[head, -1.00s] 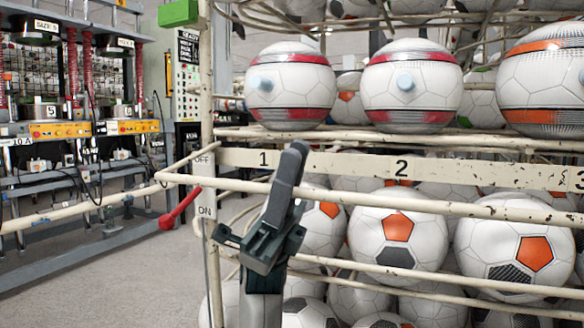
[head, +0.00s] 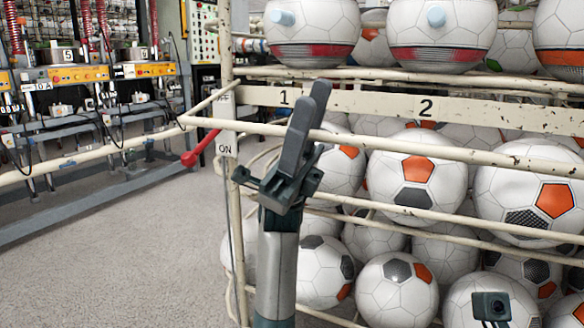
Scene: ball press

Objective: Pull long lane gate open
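A long cream rail (head: 420,150) with chipped paint runs across the front of the ball rack, from a corner at the left off to the right edge. It looks like the long lane gate, though no label says so. My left gripper (head: 306,118) comes up from below and points upward at this rail. Its two dark fingers are close together and overlap in this view. The rail passes behind the front finger and shows again on both sides. I cannot tell whether the fingers grip it. My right gripper does not show clearly.
Soccer balls (head: 412,178) fill the rack behind the rails. A numbered strip (head: 365,103) spans it. Press machines (head: 75,105) stand at the left. The floor (head: 120,250) at lower left is clear.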

